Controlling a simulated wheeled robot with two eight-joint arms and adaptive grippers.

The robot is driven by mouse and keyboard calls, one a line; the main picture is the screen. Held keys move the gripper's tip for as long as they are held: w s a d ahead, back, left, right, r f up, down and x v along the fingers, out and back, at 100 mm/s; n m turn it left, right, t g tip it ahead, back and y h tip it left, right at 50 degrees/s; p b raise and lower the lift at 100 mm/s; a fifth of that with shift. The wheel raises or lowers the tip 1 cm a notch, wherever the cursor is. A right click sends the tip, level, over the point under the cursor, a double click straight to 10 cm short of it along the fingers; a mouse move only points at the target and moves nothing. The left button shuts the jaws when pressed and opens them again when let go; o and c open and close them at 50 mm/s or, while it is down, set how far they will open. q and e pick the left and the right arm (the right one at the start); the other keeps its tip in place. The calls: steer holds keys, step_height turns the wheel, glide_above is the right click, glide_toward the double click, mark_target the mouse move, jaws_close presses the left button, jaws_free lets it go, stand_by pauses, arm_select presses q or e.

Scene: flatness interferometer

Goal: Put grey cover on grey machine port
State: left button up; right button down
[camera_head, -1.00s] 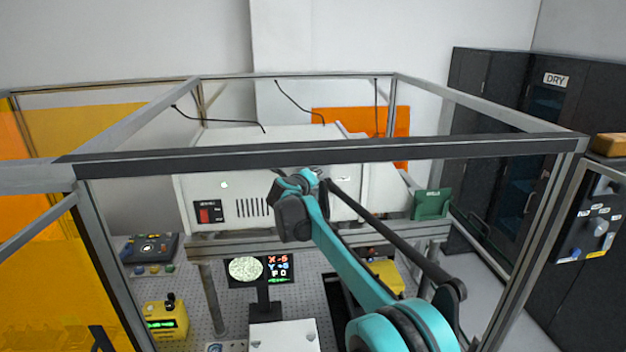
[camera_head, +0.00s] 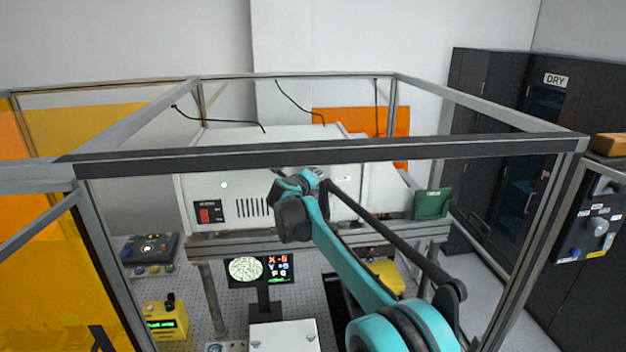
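The light grey machine (camera_head: 270,215) stands on a raised metal frame inside the enclosure, with a red switch and vent slots on its front. My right arm, teal and black, reaches from the lower right up to the machine's front. Its wrist is at the front face, and its fingers are hidden behind the wrist and the enclosure's top bar. I cannot make out the grey cover or the port; both may be hidden behind my arm. My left gripper is not in view.
Dark enclosure bars (camera_head: 330,155) cross in front of the machine. A small monitor (camera_head: 262,270), a yellow device (camera_head: 165,320) and a control box (camera_head: 150,248) stand on the perforated table. A green box (camera_head: 432,204) is at the machine's right. Dark cabinets (camera_head: 480,130) stand at right.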

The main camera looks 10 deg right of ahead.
step_height(320, 180, down, 8)
steer(key=b, duration=0.6)
steer(key=shift+f, duration=0.2)
stand_by(5.2)
steer(key=c, duration=1.2)
jaws_free()
steer(key=v, duration=1.2)
steer(key=shift+a, duration=0.1)
